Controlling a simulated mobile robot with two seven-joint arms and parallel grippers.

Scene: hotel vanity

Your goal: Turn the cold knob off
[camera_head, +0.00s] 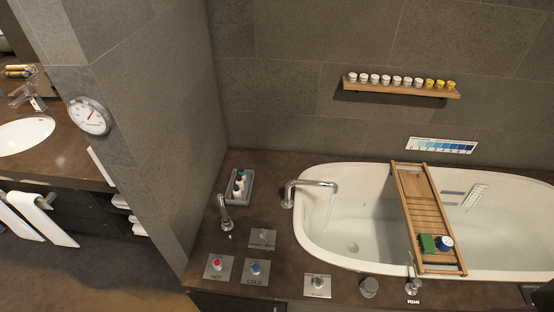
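The cold knob (255,268) has a blue top and sits on a square grey plate marked COLD on the brown tub deck. The hot knob (217,264) has a red top and sits on a similar plate just to its left. The curved chrome tub spout (312,184) reaches over the left end of the white bathtub (312,240). A thin, pale stream of water (331,208) appears to fall from it. The knob's turn angle is too small to read. Neither of my grippers shows.
A hand shower (225,212), another plate (263,239), a lone knob plate (317,286) and a round knob (369,287) stand on the deck. A wooden caddy (420,205) bridges the tub. A bottle tray (230,188) lies behind. The wall is close on the left.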

